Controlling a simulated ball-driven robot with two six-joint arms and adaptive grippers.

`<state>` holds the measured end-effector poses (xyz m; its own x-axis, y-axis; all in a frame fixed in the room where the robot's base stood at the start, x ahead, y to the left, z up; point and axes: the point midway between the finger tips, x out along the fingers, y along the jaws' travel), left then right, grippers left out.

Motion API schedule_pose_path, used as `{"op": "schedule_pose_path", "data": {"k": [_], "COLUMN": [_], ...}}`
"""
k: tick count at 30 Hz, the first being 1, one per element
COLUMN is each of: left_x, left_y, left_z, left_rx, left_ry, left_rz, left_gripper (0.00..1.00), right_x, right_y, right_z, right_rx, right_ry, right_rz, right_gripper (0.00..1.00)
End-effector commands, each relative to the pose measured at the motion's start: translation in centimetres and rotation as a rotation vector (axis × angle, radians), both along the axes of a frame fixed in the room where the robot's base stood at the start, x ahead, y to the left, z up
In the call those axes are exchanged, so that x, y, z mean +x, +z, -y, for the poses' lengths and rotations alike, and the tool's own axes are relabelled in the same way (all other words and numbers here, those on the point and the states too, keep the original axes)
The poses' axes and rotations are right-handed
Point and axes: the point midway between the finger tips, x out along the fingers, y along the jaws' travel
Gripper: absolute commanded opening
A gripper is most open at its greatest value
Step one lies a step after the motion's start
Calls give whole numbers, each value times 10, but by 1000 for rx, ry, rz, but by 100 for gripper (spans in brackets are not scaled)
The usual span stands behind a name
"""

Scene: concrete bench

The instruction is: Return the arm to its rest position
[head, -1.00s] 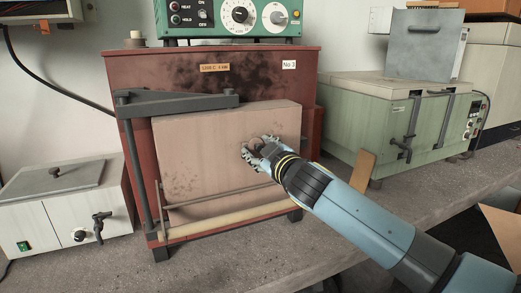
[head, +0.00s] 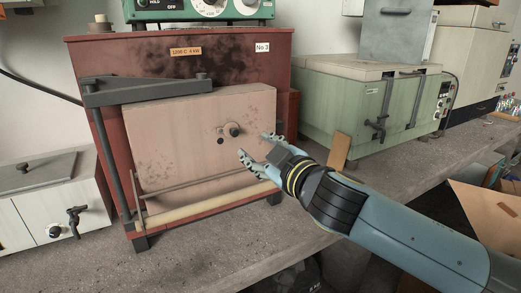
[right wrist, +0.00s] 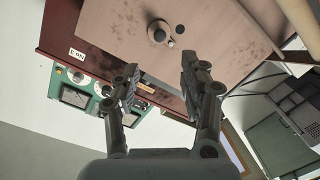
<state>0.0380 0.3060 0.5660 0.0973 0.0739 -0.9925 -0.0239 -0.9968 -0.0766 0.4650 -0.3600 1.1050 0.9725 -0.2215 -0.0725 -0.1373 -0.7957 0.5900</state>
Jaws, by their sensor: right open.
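My right gripper (head: 256,154) is open and empty in front of the furnace door, just to the right of and below the door's dark knob (head: 234,130). In the right wrist view its two fingers (right wrist: 158,85) stand apart with nothing between them, and the knob (right wrist: 158,32) lies beyond them. The pinkish door (head: 175,150) covers the front of the dark red furnace (head: 225,60); a dark hole shows beside the knob. My left gripper is in neither view.
A green box furnace (head: 330,100) stands to the right, with a tan piece (head: 340,151) leaning at its foot. A white box (head: 50,200) with a grey lid stands at the left. The concrete bench (head: 230,255) is bare in front. An open cardboard box (head: 490,215) is at lower right.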

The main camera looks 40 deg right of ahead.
Motion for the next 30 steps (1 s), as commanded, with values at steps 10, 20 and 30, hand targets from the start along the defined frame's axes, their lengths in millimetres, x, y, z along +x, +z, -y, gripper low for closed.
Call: {"op": "schedule_pose_path", "data": {"k": [10, 20, 30], "left_x": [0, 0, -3], "left_y": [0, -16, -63], "left_z": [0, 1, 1], "left_rx": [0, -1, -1], "left_ry": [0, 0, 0], "left_rz": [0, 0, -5], "left_gripper": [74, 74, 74], "right_x": [-1, 0, -38], "right_y": [0, -18, -267], "right_z": [0, -2, 15], "right_rx": [0, 13, 181], "right_ry": [0, -6, -107], "right_rz": [0, -1, -367], "right_gripper": [44, 44, 44]}}
